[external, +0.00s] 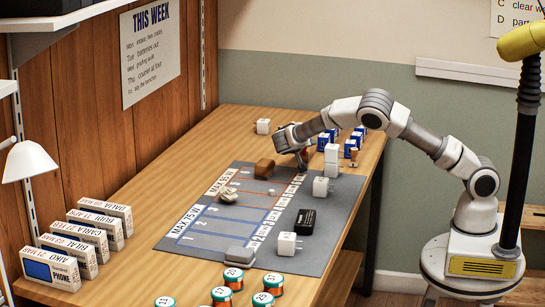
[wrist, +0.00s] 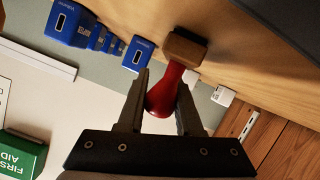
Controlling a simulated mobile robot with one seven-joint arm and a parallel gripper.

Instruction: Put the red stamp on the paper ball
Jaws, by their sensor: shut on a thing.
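My gripper (external: 302,164) is low over the far part of the grey mat (external: 205,239) in the external view. In the wrist view my gripper (wrist: 161,98) is shut on the red handle of the red stamp (wrist: 163,97), whose wooden block (wrist: 185,48) points away from the fingers. I cannot tell whether the block touches the table. The stamp is not clear in the external view. A pale crumpled lump (external: 228,194), which looks like the paper ball, lies on the mat left of my gripper. A smaller white piece (external: 271,191) lies between them.
A brown block (external: 265,168) stands left of my gripper. White chargers (external: 321,187) and a black device (external: 306,222) are at the mat's right side. Blue boxes (external: 350,148) stand behind.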

